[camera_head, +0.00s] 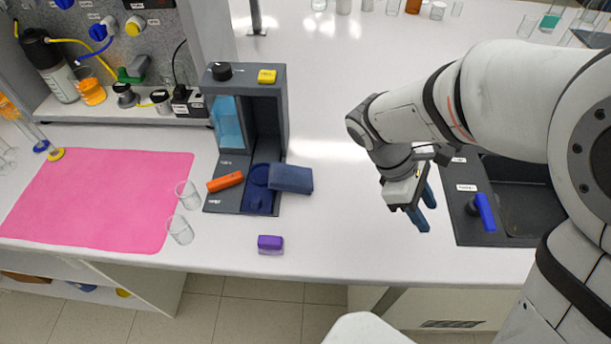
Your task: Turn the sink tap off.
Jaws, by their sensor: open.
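The sink (515,222) is a dark basin set in the white bench at the right. The sink tap handle (485,212) is a blue lever on a dark base at the basin's left edge, with a small white label just above it. My gripper (424,219) has blue fingers pointing down. It is open and empty, to the left of the tap handle and apart from it. My arm covers the back and right of the sink, and a spout or running water cannot be made out.
A grey dispenser (216,98) with an orange lever and blue parts stands left of centre. A purple block (270,244) lies near the front edge. Two clear glasses (180,230) stand by a pink mat (100,200). The bench between dispenser and gripper is clear.

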